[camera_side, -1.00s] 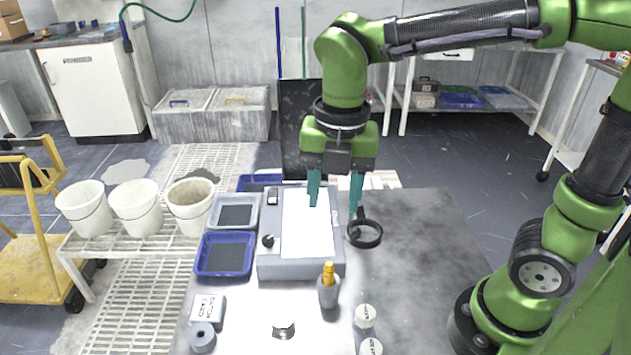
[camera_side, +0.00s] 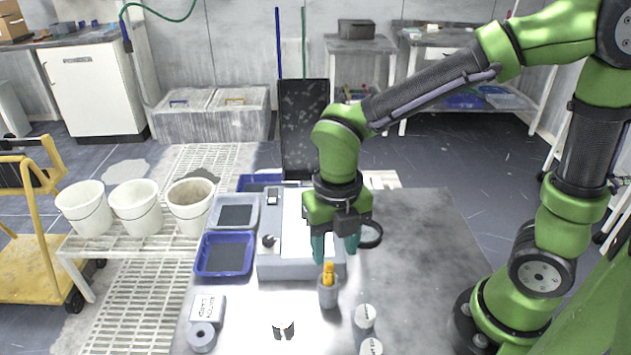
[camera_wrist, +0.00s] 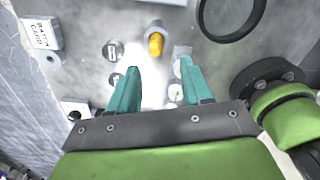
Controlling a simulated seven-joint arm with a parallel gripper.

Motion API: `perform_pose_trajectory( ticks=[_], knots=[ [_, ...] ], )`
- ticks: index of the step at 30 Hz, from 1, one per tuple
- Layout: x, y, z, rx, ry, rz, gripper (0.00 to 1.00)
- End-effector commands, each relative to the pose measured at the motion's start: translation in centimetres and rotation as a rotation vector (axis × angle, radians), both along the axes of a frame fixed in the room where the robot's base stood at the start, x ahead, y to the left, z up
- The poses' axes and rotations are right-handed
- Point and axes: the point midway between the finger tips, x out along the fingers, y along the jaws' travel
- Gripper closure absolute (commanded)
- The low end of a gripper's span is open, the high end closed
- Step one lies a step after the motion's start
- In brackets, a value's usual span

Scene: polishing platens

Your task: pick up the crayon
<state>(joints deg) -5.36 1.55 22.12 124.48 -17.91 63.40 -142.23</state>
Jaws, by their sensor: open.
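The yellow-orange crayon (camera_side: 328,272) stands upright in a small grey cup (camera_side: 328,292) on the metal table. In the wrist view the crayon (camera_wrist: 155,43) shows end-on, ahead of the fingertips and roughly between their lines. My gripper (camera_side: 336,254) has teal fingers that are spread apart with nothing between them. In the side view it hangs just above and behind the crayon, over the front part of the grey device. The wrist view shows both fingertips (camera_wrist: 159,64) apart from the crayon. The lower part of the crayon is hidden in the cup.
A black-rimmed magnifier ring (camera_side: 372,235) stands right of my gripper. Two white-capped jars (camera_side: 364,316) are at the front right of the cup. A labelled box (camera_side: 208,308) and blue tray (camera_side: 224,254) lie left. The table's right side is clear.

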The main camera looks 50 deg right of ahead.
Motion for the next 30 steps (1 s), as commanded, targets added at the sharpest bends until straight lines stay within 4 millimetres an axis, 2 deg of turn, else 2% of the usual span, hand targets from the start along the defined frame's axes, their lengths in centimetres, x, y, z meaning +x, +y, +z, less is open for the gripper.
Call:
perform_pose_trajectory(
  ticks=[5,13,22,23,30],
  knots=[
    [0.2,0.0,-1.2,0.000,0.002,0.001,0.51],
    [0.9,0.0,-5.0,0.000,0.004,0.002,0.51],
    [1.0,0.0,-5.7,0.001,0.000,0.000,0.51],
    [1.0,0.0,-5.7,0.001,0.000,0.000,0.52],
    [1.0,0.0,-5.6,0.001,0.000,0.000,0.89]
  ],
)
